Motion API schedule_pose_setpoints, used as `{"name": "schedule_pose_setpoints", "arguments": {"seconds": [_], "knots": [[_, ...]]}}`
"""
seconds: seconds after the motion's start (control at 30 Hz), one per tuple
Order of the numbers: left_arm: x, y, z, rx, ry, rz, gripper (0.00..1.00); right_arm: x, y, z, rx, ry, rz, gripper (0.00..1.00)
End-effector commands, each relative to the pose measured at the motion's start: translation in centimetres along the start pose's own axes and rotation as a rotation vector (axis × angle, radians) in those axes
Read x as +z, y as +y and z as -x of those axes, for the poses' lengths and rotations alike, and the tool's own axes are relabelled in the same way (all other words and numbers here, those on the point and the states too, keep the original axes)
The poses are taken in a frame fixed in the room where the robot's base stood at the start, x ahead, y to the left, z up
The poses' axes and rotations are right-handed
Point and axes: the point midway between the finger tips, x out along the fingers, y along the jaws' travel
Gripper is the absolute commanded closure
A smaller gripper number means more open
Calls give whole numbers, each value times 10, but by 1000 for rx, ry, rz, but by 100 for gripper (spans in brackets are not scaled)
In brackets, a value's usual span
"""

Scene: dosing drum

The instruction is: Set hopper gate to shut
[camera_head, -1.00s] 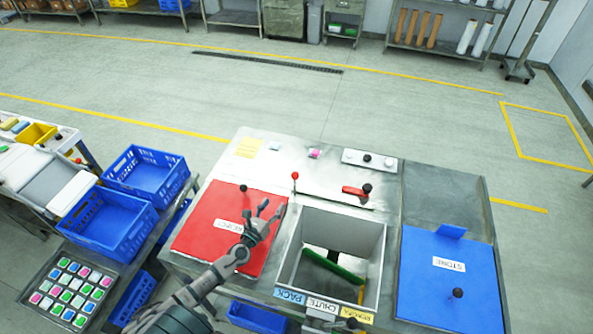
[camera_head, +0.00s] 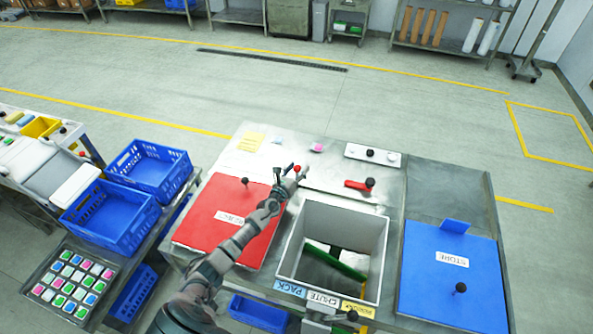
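My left gripper (camera_head: 289,175) reaches up from the bottom over the red lid. Its fingers look spread, at the small red ball knob (camera_head: 297,168) of an upright lever on the steel bench top. I cannot tell whether they touch the knob. A green plate (camera_head: 337,262) shows slanted inside the hopper. No label tells me which handle is the hopper gate. My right gripper is not in view.
The red lid (camera_head: 215,235) with a black knob lies left of the hopper. A blue lid (camera_head: 450,285) marked STORE lies right. PACK and CHUTE labels are on the front edge. Blue crates (camera_head: 110,217) stand left. A control strip (camera_head: 372,154) sits at the back.

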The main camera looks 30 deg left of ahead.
Motion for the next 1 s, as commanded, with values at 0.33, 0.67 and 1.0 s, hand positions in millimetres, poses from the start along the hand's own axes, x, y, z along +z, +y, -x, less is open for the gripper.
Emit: {"name": "schedule_pose_setpoints", "arguments": {"seconds": [0.33, 0.67, 1.0], "knots": [[1, 6, 2, 2, 0, 6, 77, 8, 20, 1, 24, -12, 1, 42], [1, 5, 1, 5, 1, 5, 100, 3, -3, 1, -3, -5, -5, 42], [-7, -46, -9, -1, 5, 10, 100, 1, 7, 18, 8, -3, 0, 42]]}}
